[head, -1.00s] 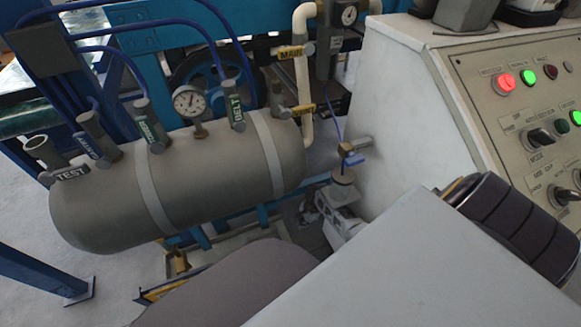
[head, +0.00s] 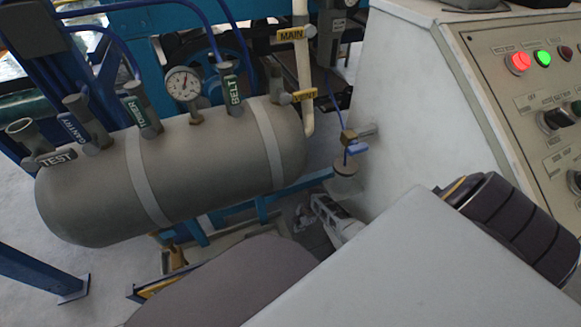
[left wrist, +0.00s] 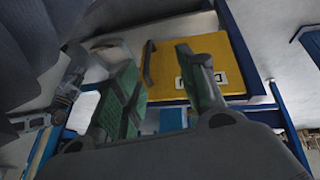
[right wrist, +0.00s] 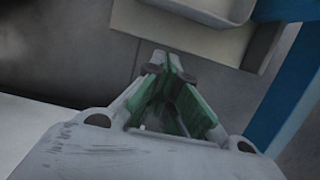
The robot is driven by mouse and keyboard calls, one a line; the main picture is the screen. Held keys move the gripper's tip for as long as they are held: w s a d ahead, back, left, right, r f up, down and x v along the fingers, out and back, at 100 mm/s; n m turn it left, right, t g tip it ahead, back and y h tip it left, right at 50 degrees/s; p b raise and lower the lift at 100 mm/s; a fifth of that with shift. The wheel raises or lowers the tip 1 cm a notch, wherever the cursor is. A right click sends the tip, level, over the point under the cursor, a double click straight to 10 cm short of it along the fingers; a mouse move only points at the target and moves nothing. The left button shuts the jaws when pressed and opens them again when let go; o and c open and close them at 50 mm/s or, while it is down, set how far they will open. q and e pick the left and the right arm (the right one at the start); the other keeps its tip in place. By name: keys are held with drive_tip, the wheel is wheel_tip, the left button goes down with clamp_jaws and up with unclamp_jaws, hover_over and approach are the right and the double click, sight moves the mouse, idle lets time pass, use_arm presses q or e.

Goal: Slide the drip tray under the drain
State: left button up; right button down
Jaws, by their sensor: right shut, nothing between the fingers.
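In the head view my right gripper (head: 325,212) is low beside the grey cabinet, below a brass valve with a blue handle (head: 352,147) and a small round fitting (head: 345,168), which may be the drain. In the right wrist view the right gripper (right wrist: 165,62) is shut and empty, its fingertips together short of a pale tray-like corner (right wrist: 178,30), possibly the drip tray. In the left wrist view my left gripper (left wrist: 160,75) is open and empty. Beyond its fingers is a yellow panel or box (left wrist: 205,62) with a dark handle and an unreadable label.
A grey tank (head: 215,165) with labelled valves and a gauge stands on a blue frame at left. The grey cabinet (head: 385,105) with its control panel stands at right. A blue post (head: 45,275) is at lower left; a blue bar (right wrist: 290,95) is right of the right gripper.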

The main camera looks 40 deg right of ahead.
drive_tip(key=a+f+b, duration=0.2)
drive_tip(key=a+f, duration=0.1)
drive_tip(key=shift+w+f+b, duration=0.3)
drive_tip(key=shift+w+b, duration=0.05)
drive_tip(key=shift+b, duration=0.05)
drive_tip(key=shift+w+a, duration=0.2)
drive_tip(key=shift+a, duration=0.65)
use_arm(q)
wheel_tip(320, 180, down, 7)
drive_tip(key=d+t+h, duration=0.1)
drive_tip(key=shift+w+d+n+t, duration=0.2)
drive_tip(key=shift+d+n+t, duration=0.1)
drive_tip(key=shift+n, duration=0.1)
drive_tip(key=shift+a, duration=0.1)
use_arm(e)
drive_tip(key=shift+r, duration=0.1)
